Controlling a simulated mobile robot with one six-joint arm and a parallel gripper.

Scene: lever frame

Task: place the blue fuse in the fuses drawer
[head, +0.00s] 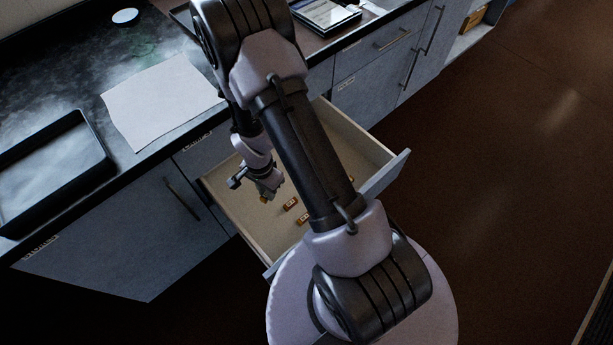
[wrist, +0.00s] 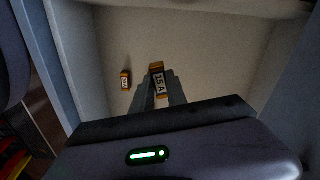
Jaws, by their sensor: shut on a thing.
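My gripper (head: 268,188) is inside the open drawer (head: 230,187), low over its floor. In the wrist view my gripper (wrist: 160,88) is shut on an orange fuse (wrist: 157,68) with a white label reading 15 A. I cannot tell whether this fuse touches the drawer floor. Another orange fuse (wrist: 125,80) lies on the drawer floor to the left of the fingers. In the head view orange fuses (head: 290,204) lie in the drawer right of my gripper. No blue fuse shows in either view. My arm hides part of the drawer.
The drawer's front panel (head: 393,172) sticks out over the dark floor. On the counter are a black tray (head: 50,172), a white sheet (head: 160,100) and a small round object (head: 125,16). Closed cabinet doors (head: 140,225) flank the drawer.

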